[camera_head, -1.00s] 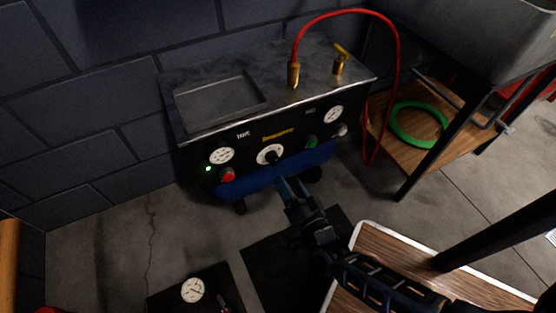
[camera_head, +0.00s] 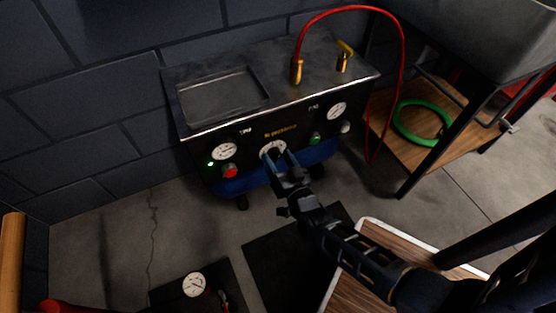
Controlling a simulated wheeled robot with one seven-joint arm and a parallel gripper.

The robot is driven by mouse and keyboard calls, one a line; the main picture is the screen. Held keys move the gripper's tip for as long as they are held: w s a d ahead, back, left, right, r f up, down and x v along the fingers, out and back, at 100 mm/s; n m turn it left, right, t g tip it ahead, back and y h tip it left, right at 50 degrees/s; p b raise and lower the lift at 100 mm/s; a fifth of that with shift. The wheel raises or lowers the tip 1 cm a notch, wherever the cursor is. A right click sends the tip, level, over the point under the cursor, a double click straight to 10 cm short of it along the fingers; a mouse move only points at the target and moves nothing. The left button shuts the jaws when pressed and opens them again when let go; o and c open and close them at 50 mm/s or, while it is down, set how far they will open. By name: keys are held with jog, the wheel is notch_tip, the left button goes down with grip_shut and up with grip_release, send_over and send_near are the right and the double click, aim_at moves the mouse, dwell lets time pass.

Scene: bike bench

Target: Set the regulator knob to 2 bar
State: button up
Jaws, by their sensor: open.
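The regulator knob (camera_head: 273,150) is in the middle of the black front panel of the compressor cabinet (camera_head: 190,148), with a white scale dial behind it. My gripper (camera_head: 278,158) is at the panel, its open fingertips at the knob and overlapping the lower part of the dial in this view. I cannot tell whether the fingers touch the knob. The scale numbers and the pointer are too small and covered to read. A white gauge (camera_head: 224,151) sits left of the knob and another gauge (camera_head: 337,110) sits at the upper right.
A red button (camera_head: 230,171) and a lit green lamp are left of the knob; a green knob (camera_head: 315,139) is right. A red hose (camera_head: 402,60) loops over the cabinet. A wooden-topped bench (camera_head: 345,290) lies near my arm. A green hose coil (camera_head: 399,125) is on a shelf.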

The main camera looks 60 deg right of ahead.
jog(key=shift+w, duration=0.1)
jog(key=c, duration=1)
jog(key=shift+d+r+n+p, duration=0.1)
jog(key=shift+r+n+p, duration=0.1)
jog(key=shift+n+p, duration=0.45)
jog(key=shift+c, duration=0.2)
jog(key=shift+f+n, duration=0.15)
jog(key=shift+n, duration=1.1)
jog(key=o, duration=1)
jog(key=shift+o, duration=0.2)
